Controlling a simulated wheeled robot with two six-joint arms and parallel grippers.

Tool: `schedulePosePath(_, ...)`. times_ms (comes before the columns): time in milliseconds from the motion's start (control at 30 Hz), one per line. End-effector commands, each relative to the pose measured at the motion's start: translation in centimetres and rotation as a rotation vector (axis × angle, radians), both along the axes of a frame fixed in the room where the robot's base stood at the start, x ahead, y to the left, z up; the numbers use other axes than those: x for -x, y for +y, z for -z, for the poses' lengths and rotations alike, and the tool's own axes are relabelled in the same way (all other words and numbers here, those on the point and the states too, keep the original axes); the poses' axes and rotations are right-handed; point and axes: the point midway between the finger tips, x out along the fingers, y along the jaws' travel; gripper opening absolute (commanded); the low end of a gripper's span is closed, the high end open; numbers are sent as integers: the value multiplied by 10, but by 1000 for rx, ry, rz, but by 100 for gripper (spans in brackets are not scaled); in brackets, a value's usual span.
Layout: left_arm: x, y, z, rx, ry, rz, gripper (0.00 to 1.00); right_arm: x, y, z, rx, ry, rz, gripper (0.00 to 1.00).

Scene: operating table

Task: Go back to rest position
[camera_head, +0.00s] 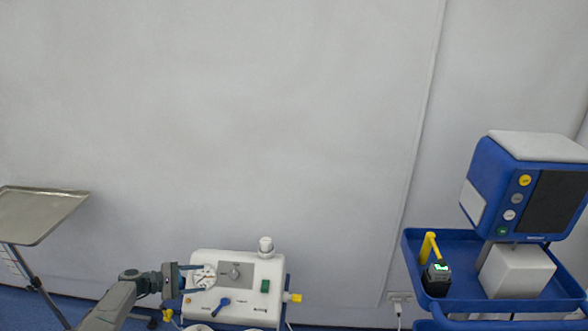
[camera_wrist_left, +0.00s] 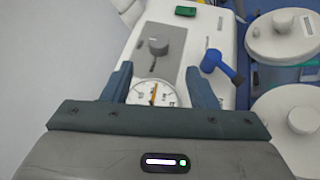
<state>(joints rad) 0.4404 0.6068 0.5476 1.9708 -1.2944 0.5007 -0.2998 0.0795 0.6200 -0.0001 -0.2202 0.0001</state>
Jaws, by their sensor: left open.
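My left gripper (camera_head: 190,279) is at the lower left of the head view, at the left side of a white machine (camera_head: 215,261). Its two fingers are apart and point toward the machine's round dial gauge (camera_head: 204,277). In the left wrist view the open left gripper (camera_wrist_left: 160,84) shows with the gauge (camera_wrist_left: 152,93) seen between its fingers. Nothing is visibly held. A grey knob (camera_wrist_left: 158,46) on a grey panel lies beyond the fingertips. My right gripper is not in view.
A blue lever (camera_wrist_left: 219,66) sits beside the right finger. White round lids (camera_wrist_left: 287,36) are at the right of the wrist view. A metal tray stand (camera_head: 38,213) is at the far left. A blue cart (camera_head: 461,262) with a monitor (camera_head: 525,190) stands at the right.

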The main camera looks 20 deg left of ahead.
Motion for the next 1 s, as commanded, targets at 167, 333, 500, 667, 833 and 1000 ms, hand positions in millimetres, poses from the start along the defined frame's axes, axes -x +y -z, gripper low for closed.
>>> schedulePosePath(167, 8, -19, 10, -42, 0, 63, 53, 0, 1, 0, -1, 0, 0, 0)
schedulePosePath(333, 48, -90, 45, -223, -17, 322, 53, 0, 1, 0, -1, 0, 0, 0)
schedulePosePath(500, 110, -163, 77, -462, -76, 630, 53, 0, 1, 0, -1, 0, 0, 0)
schedulePosePath(667, 168, -214, 89, -682, -156, 873, 53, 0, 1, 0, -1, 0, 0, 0)
schedulePosePath(833, 224, -250, 80, -926, -251, 1065, 53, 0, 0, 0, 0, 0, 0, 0)
schedulePosePath(1000, 270, -268, 48, -1180, -326, 1182, 53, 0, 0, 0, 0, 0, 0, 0)
